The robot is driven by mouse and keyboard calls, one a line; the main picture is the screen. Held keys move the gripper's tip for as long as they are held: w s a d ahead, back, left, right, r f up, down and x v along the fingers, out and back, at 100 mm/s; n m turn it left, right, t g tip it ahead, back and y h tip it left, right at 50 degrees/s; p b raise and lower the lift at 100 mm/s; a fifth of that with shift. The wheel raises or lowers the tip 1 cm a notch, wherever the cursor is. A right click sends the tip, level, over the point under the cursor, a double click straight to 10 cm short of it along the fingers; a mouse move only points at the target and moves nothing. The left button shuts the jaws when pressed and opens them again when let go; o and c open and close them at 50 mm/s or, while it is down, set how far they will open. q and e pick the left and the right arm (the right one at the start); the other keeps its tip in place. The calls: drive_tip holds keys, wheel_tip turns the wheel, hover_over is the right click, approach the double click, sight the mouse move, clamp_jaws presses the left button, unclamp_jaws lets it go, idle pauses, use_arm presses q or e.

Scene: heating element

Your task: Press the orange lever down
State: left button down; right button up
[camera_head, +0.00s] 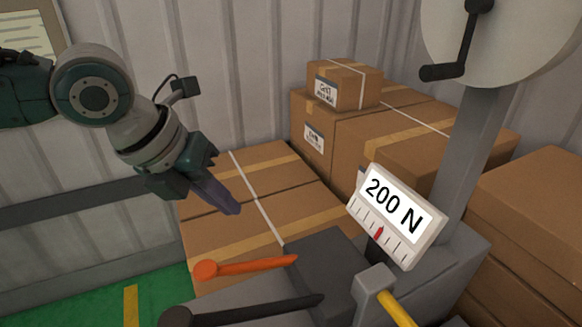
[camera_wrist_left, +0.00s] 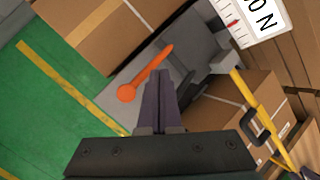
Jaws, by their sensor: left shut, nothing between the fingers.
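The orange lever (camera_head: 245,267) sticks out to the left from the grey machine (camera_head: 325,262), with its round knob at the left end. It also shows in the left wrist view (camera_wrist_left: 146,72), just ahead and left of the fingertips. My left gripper (camera_head: 232,208) is shut and empty. In the head view it shows above the lever, apart from it, with its fingers pointing down and right. The same shut fingers show in the left wrist view (camera_wrist_left: 164,78). My right gripper is not in view.
A black lever (camera_head: 250,311) lies in front of the orange one. A yellow handle (camera_head: 398,311) and a "200 N" display (camera_head: 396,213) are to the right. Cardboard boxes (camera_head: 262,190) stand behind. Green floor (camera_head: 160,297) is open at the lower left.

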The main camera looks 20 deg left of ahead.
use_arm(q)
drive_tip(key=b, duration=0.6)
hover_over(217, 267)
drive_tip(key=f, duration=0.6)
drive_tip(key=shift+w+d+f, duration=0.2)
drive_tip(key=shift+w+d, duration=0.15)
drive_tip(key=shift+w, duration=0.05)
drive_tip(key=shift+s+a+f+b, duration=0.15)
drive_tip(key=shift+f+b, duration=0.05)
drive_tip(key=shift+f, duration=0.3)
drive_tip(key=shift+s+a+f+b, duration=0.1)
drive_tip(key=shift+s+f+b, duration=0.1)
drive_tip(key=shift+f, duration=0.25)
drive_tip(key=shift+f, duration=0.1)
drive_tip(key=shift+a+f, duration=0.1)
drive_tip(key=shift+f, duration=0.2)
idle(0.4)
